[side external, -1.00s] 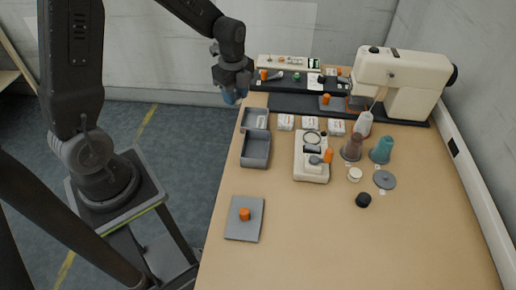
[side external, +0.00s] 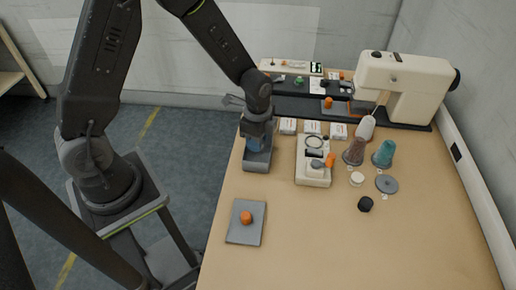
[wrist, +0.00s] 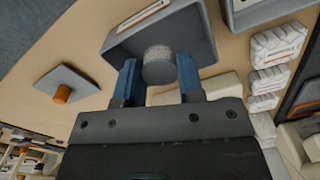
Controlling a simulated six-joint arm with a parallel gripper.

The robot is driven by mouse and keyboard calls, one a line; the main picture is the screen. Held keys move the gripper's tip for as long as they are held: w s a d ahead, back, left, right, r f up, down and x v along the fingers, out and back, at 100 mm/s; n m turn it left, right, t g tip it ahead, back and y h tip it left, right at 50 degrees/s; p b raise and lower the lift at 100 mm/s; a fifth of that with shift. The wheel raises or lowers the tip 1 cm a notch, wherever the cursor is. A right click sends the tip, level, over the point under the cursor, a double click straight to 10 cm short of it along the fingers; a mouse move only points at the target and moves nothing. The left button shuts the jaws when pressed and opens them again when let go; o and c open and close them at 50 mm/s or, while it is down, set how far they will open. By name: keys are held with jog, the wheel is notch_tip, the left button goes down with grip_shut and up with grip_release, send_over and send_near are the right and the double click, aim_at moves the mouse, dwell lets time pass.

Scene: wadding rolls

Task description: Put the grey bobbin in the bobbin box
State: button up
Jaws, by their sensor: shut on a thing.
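My gripper (wrist: 159,82), with blue fingers, is shut on the grey bobbin (wrist: 158,66), a short cylinder with a pale speckled end. In the wrist view the bobbin is in front of the open grey box (wrist: 198,22), which has a white label strip. In the side external view my gripper (side external: 255,146) points down over the nearer grey box (side external: 257,166) at the table's left edge and covers much of it. The bobbin is hidden there. I cannot tell whether it is above the box or inside its walls.
A second grey tray (wrist: 273,12) is beside the box. White packs (side external: 288,126) stand to the right, near a cream device (side external: 313,172). An orange bobbin (side external: 246,217) sits on a grey plate (side external: 240,236). A sewing machine (side external: 408,75) stands at the back.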

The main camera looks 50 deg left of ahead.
aim_at(258, 157)
jog(key=shift+f, duration=2.05)
jog(key=shift+f, duration=0.2)
jog(key=o, duration=0.9)
